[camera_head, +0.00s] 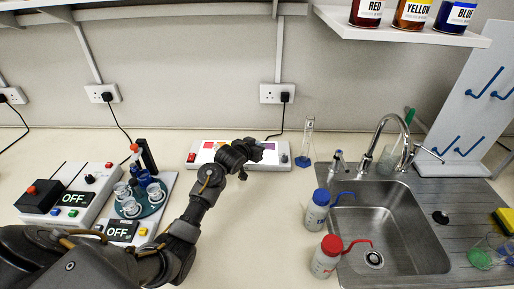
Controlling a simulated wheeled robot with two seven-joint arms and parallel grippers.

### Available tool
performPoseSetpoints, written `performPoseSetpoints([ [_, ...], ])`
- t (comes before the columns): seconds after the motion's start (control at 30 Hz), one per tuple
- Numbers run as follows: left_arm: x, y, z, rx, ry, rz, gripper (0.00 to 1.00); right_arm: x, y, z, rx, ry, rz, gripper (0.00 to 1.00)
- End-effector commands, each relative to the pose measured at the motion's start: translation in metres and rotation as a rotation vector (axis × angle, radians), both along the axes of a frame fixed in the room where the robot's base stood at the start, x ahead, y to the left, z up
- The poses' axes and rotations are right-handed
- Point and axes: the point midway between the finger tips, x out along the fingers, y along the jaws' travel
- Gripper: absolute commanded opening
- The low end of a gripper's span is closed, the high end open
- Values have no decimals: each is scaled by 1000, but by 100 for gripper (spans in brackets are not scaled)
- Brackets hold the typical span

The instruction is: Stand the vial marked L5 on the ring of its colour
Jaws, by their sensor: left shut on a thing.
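My left gripper (252,152) reaches in over the lit white panel (283,157) at the back middle of the bench. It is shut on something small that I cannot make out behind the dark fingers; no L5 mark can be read. Coloured patches show on the panel: red and orange ones (211,146) left of the gripper and a purple one (269,146) right of it. The arm hides the panel's middle. No ring shape can be made out. My right gripper is not in view.
A round teal holder (149,209) with several clear vessels stands at the left, beside boxes reading OFF (73,199). A glass cylinder (307,140) stands right of the panel. Blue-capped (316,212) and red-capped (326,260) bottles stand before the sink (400,235).

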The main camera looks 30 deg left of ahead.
Motion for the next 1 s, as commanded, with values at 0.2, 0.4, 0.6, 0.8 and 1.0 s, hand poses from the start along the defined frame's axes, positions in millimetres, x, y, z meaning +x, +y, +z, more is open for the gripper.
performPoseSetpoints([
  [0.2, 0, 0, -14, 0, -2, 0, 0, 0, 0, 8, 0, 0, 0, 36],
  [0.4, 0, 0, -14, 0, -2, 0, 0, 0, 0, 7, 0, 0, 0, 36],
  [0.6, 0, 0, -17, 0, -1, 0, 29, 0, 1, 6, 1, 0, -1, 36],
  [0.8, 0, 0, -17, 0, -1, 0, 43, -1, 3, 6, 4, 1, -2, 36],
  [1.0, 0, 0, -16, 0, -2, 0, 43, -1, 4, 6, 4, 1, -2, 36],
])
